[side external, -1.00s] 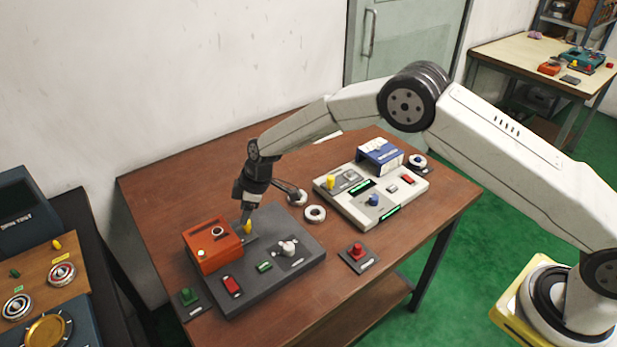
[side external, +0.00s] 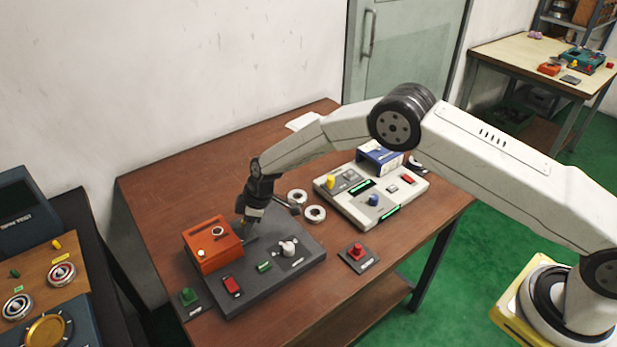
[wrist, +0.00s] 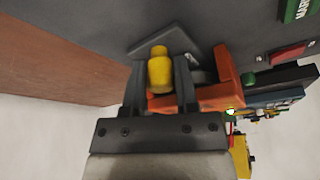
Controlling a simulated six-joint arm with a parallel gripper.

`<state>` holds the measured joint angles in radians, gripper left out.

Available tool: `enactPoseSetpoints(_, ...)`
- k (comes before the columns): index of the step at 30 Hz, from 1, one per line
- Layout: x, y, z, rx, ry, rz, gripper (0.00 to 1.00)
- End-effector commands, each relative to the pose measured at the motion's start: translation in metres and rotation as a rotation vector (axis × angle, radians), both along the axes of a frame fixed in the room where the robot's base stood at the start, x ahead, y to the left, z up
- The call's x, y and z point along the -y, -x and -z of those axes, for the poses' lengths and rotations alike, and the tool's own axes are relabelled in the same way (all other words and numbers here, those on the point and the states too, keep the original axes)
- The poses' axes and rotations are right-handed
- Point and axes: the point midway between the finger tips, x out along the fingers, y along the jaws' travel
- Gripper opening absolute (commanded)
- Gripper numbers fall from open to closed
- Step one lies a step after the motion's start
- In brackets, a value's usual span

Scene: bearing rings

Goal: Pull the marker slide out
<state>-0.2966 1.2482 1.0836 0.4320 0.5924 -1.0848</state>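The yellow knob (wrist: 160,72) stands on a small grey plate (wrist: 150,47) beside the orange box in the wrist view; I take it as the handle of the marker slide. My gripper (wrist: 161,75) straddles this knob, one finger on each side, with what look like narrow gaps; firm contact is not visible. In the side view my gripper (side external: 246,232) is low over the dark grey panel (side external: 310,245), just right of the orange box (side external: 207,252), and hides the knob.
A white control box (side external: 350,205) stands at the right. Bare wood lies left of the orange box.

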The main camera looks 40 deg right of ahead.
Motion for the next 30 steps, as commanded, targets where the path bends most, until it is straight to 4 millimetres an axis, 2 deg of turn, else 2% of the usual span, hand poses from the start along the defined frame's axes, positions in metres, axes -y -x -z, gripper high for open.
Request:
enactPoseSetpoints(1,0.000,0.000,0.000,0.000,0.000,0.000,0.18)
enactPoseSetpoints(3,0.000,0.000,0.000,0.000,0.000,0.000,0.00)
enactPoseSetpoints(11,0.002,0.000,0.000,0.000,0.000,0.001,0.00)
enactPoseSetpoints(30,0.029,0.000,-0.001,-0.001,-0.001,0.003,0.00)
